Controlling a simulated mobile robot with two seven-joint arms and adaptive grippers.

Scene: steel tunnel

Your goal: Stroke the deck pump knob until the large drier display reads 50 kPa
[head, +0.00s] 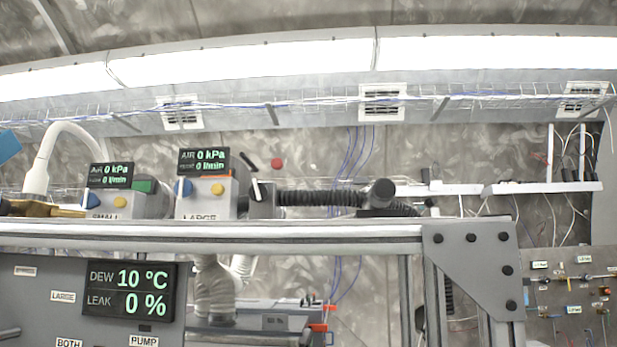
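The large drier (206,197), a grey box marked LARGE, stands on the deck behind the front rail. Its display (203,161) reads AIR 0 kPa and 0 l/min. It has a blue knob and a yellow button on its front. A label PUMP (144,341) shows on the lower panel, cut by the bottom edge. I cannot make out for sure which part is the deck pump knob. A black round-ended part (377,193) sits at the right end of a ribbed black hose. Neither of my grippers can be made out in the head view.
The small drier (126,204) stands to the left, its display (110,175) also at 0 kPa. A lower display (128,291) reads DEW 10 °C, LEAK 0 %. The grey rail (330,232) crosses in front. A white curved hose (52,150) rises at far left.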

